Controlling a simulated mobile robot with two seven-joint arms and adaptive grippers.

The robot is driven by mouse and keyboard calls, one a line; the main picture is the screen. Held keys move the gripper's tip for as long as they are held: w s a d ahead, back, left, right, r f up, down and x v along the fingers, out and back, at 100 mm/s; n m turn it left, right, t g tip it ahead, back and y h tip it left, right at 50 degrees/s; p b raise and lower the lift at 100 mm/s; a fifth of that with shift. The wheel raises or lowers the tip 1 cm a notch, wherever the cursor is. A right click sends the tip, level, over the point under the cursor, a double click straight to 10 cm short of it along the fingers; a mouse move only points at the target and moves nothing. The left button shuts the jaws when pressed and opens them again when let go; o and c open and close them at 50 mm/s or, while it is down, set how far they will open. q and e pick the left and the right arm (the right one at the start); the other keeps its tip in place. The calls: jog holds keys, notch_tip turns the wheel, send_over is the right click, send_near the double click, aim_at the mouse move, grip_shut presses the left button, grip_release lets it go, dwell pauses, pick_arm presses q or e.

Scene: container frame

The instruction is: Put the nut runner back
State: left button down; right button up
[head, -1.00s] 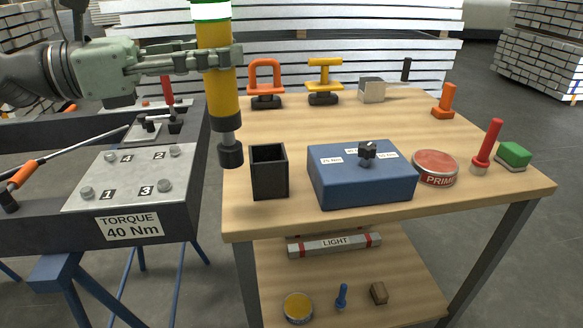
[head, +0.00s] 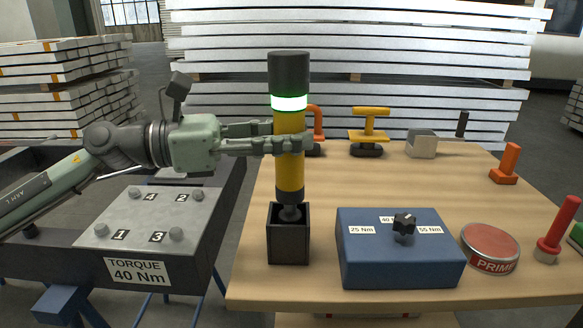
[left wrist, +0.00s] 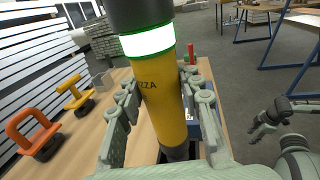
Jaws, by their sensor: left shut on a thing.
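The nut runner (head: 289,170) is a yellow upright cylinder with a black top and a lit green ring. My left gripper (head: 295,144) is shut around its yellow body. Its dark lower end is inside the mouth of the square black holder (head: 288,244) on the bench; how deep it sits is hidden by the holder's front wall. In the left wrist view the nut runner (left wrist: 162,95) stands between the fingers. My right gripper (left wrist: 268,118) shows at the right of that view, away from the bench, empty, its fingers apart.
Right of the holder is a blue torque box (head: 400,262) with a black knob. A red PRIME tin (head: 490,248), an orange clamp (head: 317,125) and a yellow clamp (head: 368,130) stand on the bench (head: 340,190). A bolted plate (head: 150,215) is at left.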

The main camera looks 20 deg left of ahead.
aim_at(291, 163)
pick_arm(q)
notch_tip(291, 163, down, 3)
jog(key=shift+f, duration=0.35)
pick_arm(e)
jog(key=shift+w+d+r, duration=0.2)
jog(key=shift+d+r, duration=0.2)
pick_arm(q)
jog(key=shift+f, duration=0.1)
jog(key=c, duration=1)
grip_release()
jog(key=shift+f, duration=0.15)
jog(key=shift+c, duration=0.2)
pick_arm(e)
jog(key=shift+s+a+r, duration=0.1)
jog(key=shift+a+r, duration=0.05)
jog(key=shift+r, duration=0.15)
jog(key=shift+f, duration=0.1)
